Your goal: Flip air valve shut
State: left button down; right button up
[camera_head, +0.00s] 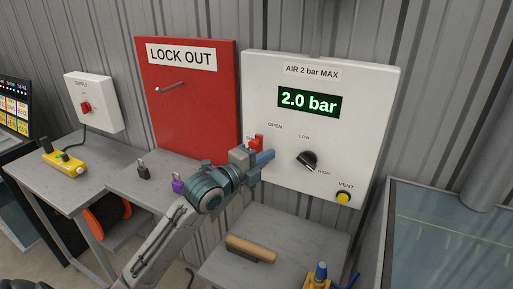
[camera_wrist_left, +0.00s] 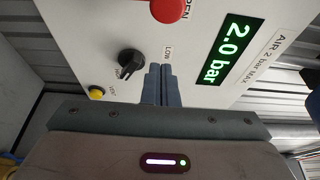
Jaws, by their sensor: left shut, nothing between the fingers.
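The air valve's red handle (camera_head: 257,143) is on the white air panel (camera_head: 360,95), left of the black LOW/HIGH knob (camera_head: 307,160) and just below the OPEN label. My left gripper (camera_head: 271,154) is in front of the panel, its blue fingers closed together with nothing between them. It hides part of the valve and of the label beside it. In the left wrist view the red handle (camera_wrist_left: 168,10) is at the top edge, partly cut off. The closed fingertips (camera_wrist_left: 160,68) point near the LOW label, apart from the handle. My right gripper is not in view.
The display (camera_head: 309,102) reads 2.0 bar. A yellow vent button (camera_head: 343,197) is at the panel's lower right. A red lockout board (camera_head: 205,120) stands left, with padlocks (camera_head: 143,171) on the bench below. A wooden-handled tool (camera_head: 250,248) lies on the front bench.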

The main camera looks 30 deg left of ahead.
pick_arm(q)
jog(key=a+p, duration=0.1)
jog(key=w+a+p, duration=0.1)
jog(key=a, duration=0.1)
jog(key=shift+w+a+p, duration=0.2)
jog(key=shift+a+p, duration=0.05)
jog(key=shift+p, duration=0.05)
dwell(0.4)
